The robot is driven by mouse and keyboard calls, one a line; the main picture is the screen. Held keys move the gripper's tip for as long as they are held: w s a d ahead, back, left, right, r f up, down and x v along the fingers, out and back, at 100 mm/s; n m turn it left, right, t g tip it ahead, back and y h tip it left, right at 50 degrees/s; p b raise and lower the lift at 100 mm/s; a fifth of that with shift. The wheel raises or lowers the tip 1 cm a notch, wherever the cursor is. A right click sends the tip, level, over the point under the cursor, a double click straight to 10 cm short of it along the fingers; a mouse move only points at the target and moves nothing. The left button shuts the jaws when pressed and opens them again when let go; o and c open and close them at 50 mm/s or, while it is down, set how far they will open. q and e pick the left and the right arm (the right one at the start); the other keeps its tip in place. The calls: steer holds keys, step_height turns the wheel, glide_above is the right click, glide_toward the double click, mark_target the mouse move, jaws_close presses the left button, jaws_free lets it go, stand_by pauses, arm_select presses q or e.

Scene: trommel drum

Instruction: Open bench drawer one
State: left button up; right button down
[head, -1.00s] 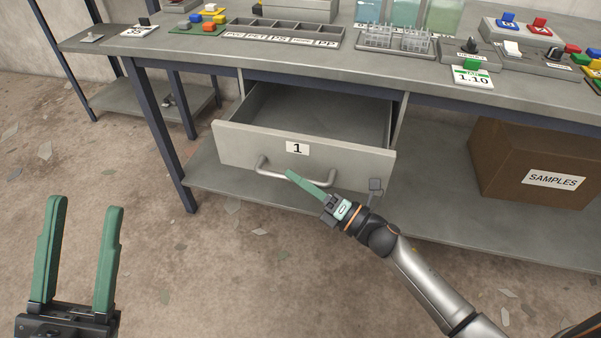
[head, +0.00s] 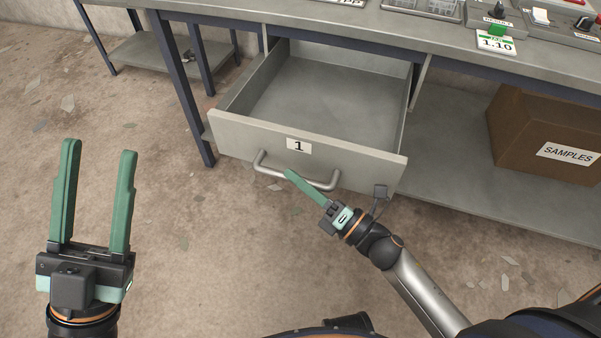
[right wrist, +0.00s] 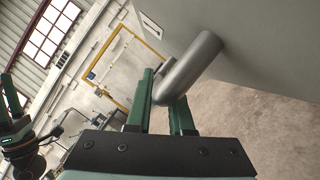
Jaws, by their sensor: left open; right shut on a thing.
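Bench drawer one (head: 240,137) is a grey drawer with a "1" label (head: 299,146) on its front. It stands well out from the bench, and its inside looks empty. Its grey bar handle (head: 273,172) runs across the front. My right gripper (head: 291,175) is shut on the handle at its middle. In the right wrist view the handle (right wrist: 190,68) passes between the green fingers (right wrist: 163,108). My left gripper (head: 98,155) is open and empty, to the left of the drawer and above the floor.
The bench top (head: 400,28) carries switch boxes and a "1.10" card (head: 495,41). A brown "SAMPLES" box (head: 540,125) sits on the lower shelf to the right. A blue bench leg (head: 186,90) stands left of the drawer. The floor in front is open.

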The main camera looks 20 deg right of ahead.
steer(key=c, duration=0.8)
jaws_free()
steer(key=p+v, duration=0.1)
steer(key=v, duration=1.1)
steer(key=shift+s+d+f, duration=0.15)
steer(key=shift+s, duration=0.05)
